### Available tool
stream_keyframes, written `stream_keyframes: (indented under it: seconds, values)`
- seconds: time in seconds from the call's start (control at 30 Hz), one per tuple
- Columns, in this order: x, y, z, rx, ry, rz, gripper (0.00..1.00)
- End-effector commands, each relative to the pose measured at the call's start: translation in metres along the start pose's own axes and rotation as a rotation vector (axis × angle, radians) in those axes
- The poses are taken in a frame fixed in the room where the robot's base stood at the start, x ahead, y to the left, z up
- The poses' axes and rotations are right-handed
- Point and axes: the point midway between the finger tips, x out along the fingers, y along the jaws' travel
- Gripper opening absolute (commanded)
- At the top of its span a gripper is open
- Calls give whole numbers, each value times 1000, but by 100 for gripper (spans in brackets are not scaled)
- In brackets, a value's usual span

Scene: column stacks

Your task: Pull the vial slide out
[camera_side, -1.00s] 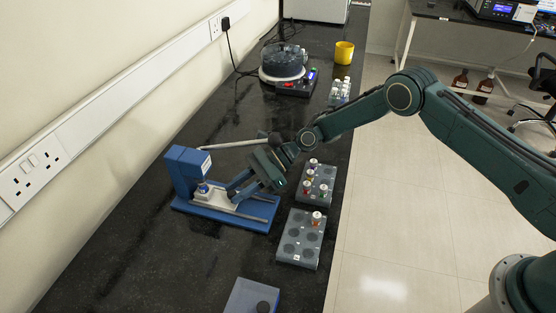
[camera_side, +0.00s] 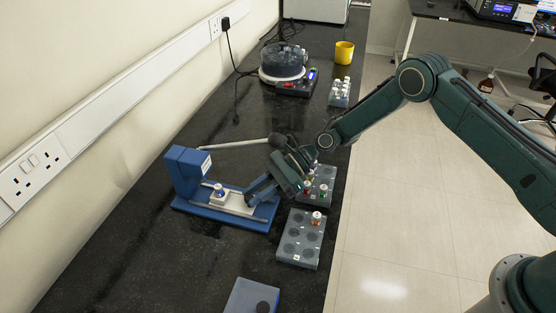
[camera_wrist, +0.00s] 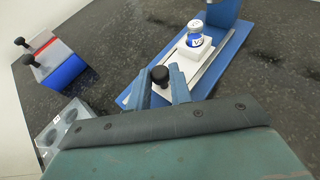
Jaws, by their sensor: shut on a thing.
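The white vial slide (camera_side: 235,204) sits on the rails of the blue fixture (camera_side: 187,172), drawn out to the right of its upright. My gripper (camera_side: 249,199) is at the slide's right end. In the wrist view its fingers (camera_wrist: 162,88) are shut around the black knob (camera_wrist: 159,76) of the slide. The knob's lower part is hidden between the fingers.
Two grey racks (camera_side: 303,238) (camera_side: 326,184) with capped vials stand right of the fixture, close to my gripper. A blue box (camera_side: 248,298) lies at the front. The counter left of the fixture is clear.

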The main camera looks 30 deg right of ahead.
Motion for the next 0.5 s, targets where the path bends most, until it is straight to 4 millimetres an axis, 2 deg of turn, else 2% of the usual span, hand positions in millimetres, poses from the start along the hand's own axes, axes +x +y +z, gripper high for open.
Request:
stream_keyframes:
  seconds: [0.27,0.3,0.4,0.5]
  values:
    - [-1,0,0,1,-1,-1,0]
    - [-1,0,0,1,-1,-1,25]
    - [-1,0,0,1,-1,-1,42]
    - [0,0,0,0,-1,-1,42]
